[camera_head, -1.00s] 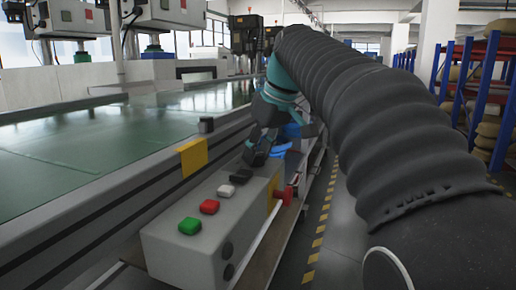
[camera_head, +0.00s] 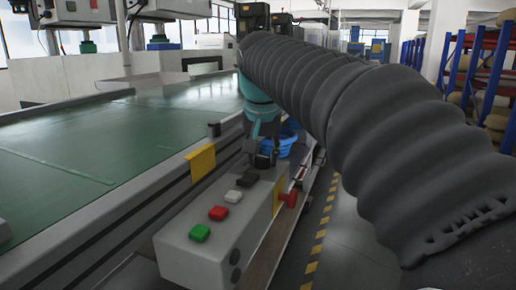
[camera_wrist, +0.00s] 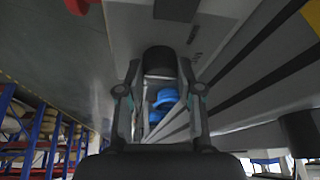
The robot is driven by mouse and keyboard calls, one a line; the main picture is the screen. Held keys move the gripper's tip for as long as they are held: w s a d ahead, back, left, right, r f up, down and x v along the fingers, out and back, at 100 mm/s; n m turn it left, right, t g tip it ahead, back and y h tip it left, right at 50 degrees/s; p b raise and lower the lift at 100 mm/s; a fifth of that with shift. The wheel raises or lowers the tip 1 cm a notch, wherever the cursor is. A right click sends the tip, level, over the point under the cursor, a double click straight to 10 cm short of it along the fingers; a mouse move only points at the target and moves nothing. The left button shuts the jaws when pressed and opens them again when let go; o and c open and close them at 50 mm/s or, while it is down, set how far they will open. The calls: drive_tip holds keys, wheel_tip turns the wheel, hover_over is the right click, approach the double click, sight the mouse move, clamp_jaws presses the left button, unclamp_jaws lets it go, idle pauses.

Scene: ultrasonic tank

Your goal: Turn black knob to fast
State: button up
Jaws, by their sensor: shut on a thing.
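The black knob (camera_head: 262,161) stands at the far end of the top of the grey control box (camera_head: 192,262). My gripper (camera_head: 264,153) points down over it and is shut on it. In the wrist view the knob (camera_wrist: 159,60) sits between the two fingertips of my gripper (camera_wrist: 159,72), one on each side. Part of a marking (camera_wrist: 194,34) shows on the box beside the knob, too small to read. The knob's pointer direction cannot be told.
On the box, nearer than the knob, are a black button (camera_head: 248,179), a white one (camera_head: 233,196), a red one (camera_head: 218,213) and a green one (camera_head: 199,233). A red part (camera_head: 288,198) sticks out at the right side. A green-topped table (camera_head: 110,135) runs along the left.

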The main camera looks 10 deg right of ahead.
drive_tip(key=m+h, duration=0.1)
drive_tip(key=m, duration=0.1)
drive_tip(key=m+g+p, duration=0.1)
drive_tip(key=m, duration=0.2)
drive_tip(key=shift+a+m+h, duration=0.1)
drive_tip(key=shift+m+h, duration=0.2)
drive_tip(key=shift+h, duration=0.1)
drive_tip(key=m+g, duration=0.1)
drive_tip(key=m, duration=0.1)
drive_tip(key=m+h, duration=0.1)
drive_tip(key=m, duration=0.1)
drive_tip(key=shift+w+m+g, duration=0.1)
drive_tip(key=shift+m+g, duration=0.3)
drive_tip(key=shift+m, duration=0.3)
drive_tip(key=o, duration=1.2)
drive_tip(key=shift+c, duration=0.2)
drive_tip(key=v, duration=1.2)
